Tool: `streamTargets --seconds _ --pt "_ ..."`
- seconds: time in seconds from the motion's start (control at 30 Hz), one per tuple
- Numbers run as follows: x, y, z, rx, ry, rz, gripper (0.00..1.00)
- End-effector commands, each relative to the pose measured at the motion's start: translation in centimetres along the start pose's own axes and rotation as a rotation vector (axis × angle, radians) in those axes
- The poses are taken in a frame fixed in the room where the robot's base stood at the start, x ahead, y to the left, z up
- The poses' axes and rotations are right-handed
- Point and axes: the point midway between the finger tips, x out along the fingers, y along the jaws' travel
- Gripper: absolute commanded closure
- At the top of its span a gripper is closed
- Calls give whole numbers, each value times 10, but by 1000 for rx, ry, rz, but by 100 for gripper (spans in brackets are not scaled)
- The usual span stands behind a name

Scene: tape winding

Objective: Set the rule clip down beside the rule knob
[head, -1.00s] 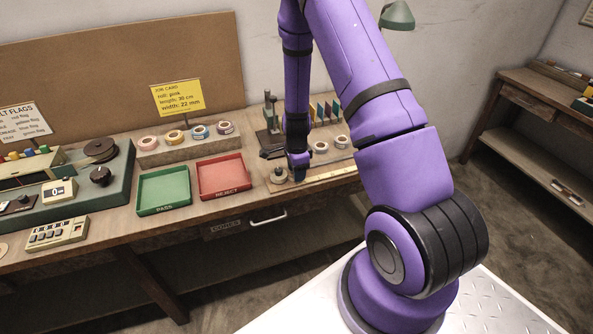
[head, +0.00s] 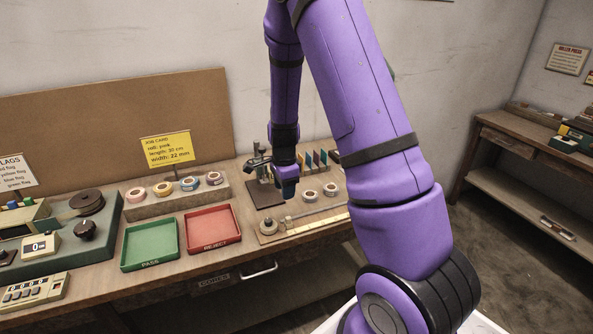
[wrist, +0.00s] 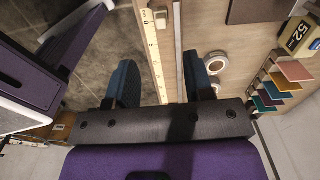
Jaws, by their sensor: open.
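The wooden rule board (head: 322,220) lies along the bench's front edge. A round knob (head: 268,226), which looks like the rule knob, is at its left end. A small grey piece (head: 288,221), likely the rule clip, sits just right of the knob; whether they touch is unclear. In the wrist view, the yellow numbered rule (wrist: 152,50) runs up between the fingers, and a small grey block (wrist: 161,19), perhaps the same clip, is near its top. My gripper (head: 288,190) is open above the board; its spread fingers show in the wrist view (wrist: 160,84) with nothing between them gripped.
A red REJECT tray (head: 212,228) and a green PASS tray (head: 150,244) stand to the left. Two white tape rolls (head: 320,192) lie behind the rule. A dark-based stand (head: 266,194) and coloured cards (head: 318,160) are at the back.

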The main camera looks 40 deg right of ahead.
Motion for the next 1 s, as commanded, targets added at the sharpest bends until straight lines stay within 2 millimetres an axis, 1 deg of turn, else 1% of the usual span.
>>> streamTargets --seconds 0.03,0.07,0.13,0.23,0.4,0.47,0.6,0.7,0.87,1.0 --pt "-14 1 5 -36 -9 -16 52" --pt "-23 2 8 -65 -15 -23 52" --pt "-47 7 16 -144 -29 -46 52" --pt "-84 18 28 -277 -46 -82 52" --pt "-142 44 45 -506 -56 -144 52" --pt "-161 54 50 -588 -54 -167 52" --pt "-201 83 59 -777 -39 -219 52" --pt "-227 106 64 -911 -19 -255 52" --pt "-263 145 70 -1124 30 -309 52" --pt "-287 182 71 -1306 89 -349 52"
